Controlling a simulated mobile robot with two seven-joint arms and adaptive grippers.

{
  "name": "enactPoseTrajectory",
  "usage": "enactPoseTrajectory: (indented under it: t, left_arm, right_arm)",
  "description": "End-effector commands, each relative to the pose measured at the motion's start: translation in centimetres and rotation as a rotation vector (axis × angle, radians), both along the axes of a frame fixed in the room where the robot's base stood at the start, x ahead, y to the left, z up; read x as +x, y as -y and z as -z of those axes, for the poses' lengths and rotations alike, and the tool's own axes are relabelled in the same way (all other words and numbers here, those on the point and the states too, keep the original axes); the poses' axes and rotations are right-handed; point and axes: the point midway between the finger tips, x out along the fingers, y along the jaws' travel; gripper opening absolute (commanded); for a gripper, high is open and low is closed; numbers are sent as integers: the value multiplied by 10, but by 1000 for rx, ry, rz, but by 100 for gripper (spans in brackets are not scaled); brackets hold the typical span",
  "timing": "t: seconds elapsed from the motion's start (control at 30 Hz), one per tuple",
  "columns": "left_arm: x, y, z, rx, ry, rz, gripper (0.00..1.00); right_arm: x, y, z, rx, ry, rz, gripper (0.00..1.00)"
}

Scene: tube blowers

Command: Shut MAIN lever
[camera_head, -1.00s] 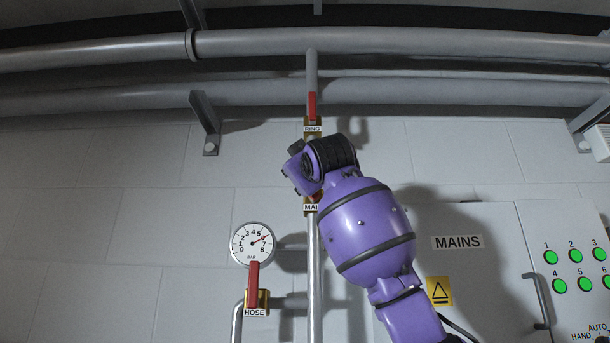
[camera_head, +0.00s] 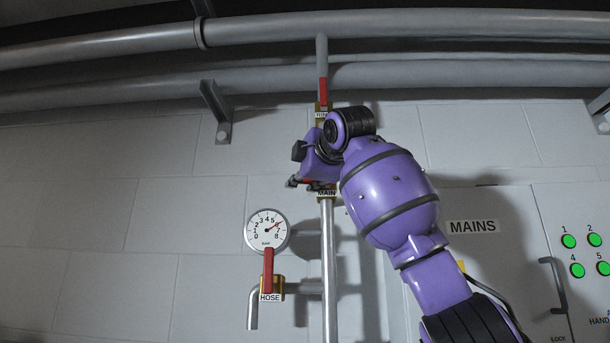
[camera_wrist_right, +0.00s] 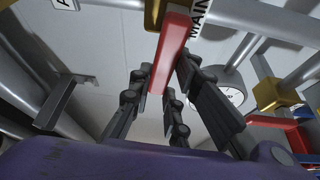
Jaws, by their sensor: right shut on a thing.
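The MAIN valve's red lever (camera_wrist_right: 170,55) runs between the fingers of my right gripper (camera_wrist_right: 164,80) in the right wrist view, which is shut on it. Its brass body (camera_wrist_right: 155,14) and MAIN label (camera_wrist_right: 199,14) are at the top of that view. In the head view, the MAIN label (camera_head: 327,194) sits on the vertical pipe. My right gripper (camera_head: 304,183) is just left of the label, with its fingers pointing down-left. The wrist hides most of the MAIN valve and lever there. My left gripper is not in view.
The RING valve's red lever (camera_head: 323,91) points up above my wrist. The HOSE valve's red lever (camera_head: 268,270) stands upright below a round gauge (camera_head: 267,231). A MAINS cabinet (camera_head: 505,270) with green buttons is at right. Large pipes (camera_head: 420,25) cross the top.

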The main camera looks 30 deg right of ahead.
Motion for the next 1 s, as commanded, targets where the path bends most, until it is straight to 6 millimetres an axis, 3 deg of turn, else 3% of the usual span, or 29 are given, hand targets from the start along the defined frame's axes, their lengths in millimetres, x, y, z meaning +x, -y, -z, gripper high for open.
enactPoseTrajectory:
  t: [0.73, 0.77, 0.8, 0.9, 1.0]
  left_arm:
    - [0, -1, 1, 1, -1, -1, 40]
    - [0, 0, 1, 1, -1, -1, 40]
    - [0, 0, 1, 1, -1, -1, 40]
    - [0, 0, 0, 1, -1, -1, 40]
    - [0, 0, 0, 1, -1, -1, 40]
  right_arm:
    - [2, -2, 9, -75, -55, -3, 0]
    - [2, -2, 9, -75, -55, -3, 19]
    - [3, -2, 9, -75, -55, -3, 24]
    - [2, -2, 8, -75, -53, -1, 36]
    - [2, -1, 7, -74, -51, -1, 36]
